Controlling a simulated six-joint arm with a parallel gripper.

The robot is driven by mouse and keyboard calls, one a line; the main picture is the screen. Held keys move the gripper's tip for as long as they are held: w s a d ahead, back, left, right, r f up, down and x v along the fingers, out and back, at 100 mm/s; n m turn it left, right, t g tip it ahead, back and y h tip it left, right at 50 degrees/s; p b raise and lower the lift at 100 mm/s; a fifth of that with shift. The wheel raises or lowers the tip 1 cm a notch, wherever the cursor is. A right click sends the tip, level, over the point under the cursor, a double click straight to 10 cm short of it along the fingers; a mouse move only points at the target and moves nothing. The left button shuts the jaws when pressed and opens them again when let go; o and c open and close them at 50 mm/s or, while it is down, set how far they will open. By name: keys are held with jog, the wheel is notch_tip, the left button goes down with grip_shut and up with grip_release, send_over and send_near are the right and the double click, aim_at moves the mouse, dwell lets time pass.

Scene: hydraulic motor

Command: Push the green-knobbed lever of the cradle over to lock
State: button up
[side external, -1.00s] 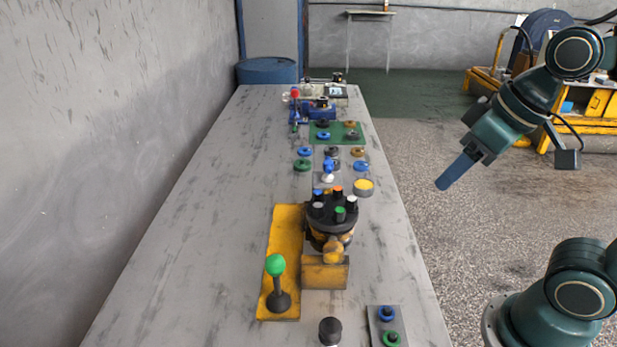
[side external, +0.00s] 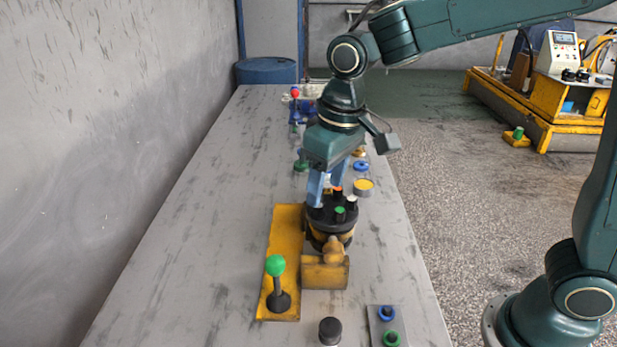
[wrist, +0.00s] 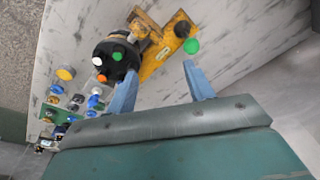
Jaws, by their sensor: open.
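The green-knobbed lever (side external: 275,267) stands nearly upright on the near end of the yellow cradle (side external: 287,234). In the wrist view its green knob (wrist: 191,46) shows beyond the right finger. A black round motor (side external: 331,215) with several coloured caps on top sits at the cradle's right side. My gripper (side external: 328,190) is open, pointing down above the far left part of the motor. In the wrist view its two blue fingers (wrist: 162,88) are spread, the left one beside the motor and the right one near the knob. Nothing shows between the fingers.
A yellow-topped round part (side external: 363,187) and several coloured rings lie behind the motor. A black cylinder (side external: 330,331) and a plate with blue and green rings (side external: 388,328) are at the front. The table left of the cradle is clear.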

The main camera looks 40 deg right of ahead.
jog(key=g, duration=0.2)
send_over(274, 258)
jog(key=shift+n+h, duration=0.3)
jog(key=shift+n, duration=0.1)
notch_tip(274, 258, down, 8)
jog(key=shift+f, duration=0.15)
jog(key=shift+f, duration=0.15)
jog(key=shift+f, duration=4.35)
jog(key=shift+c, duration=0.2)
jog(key=c, duration=0.6)
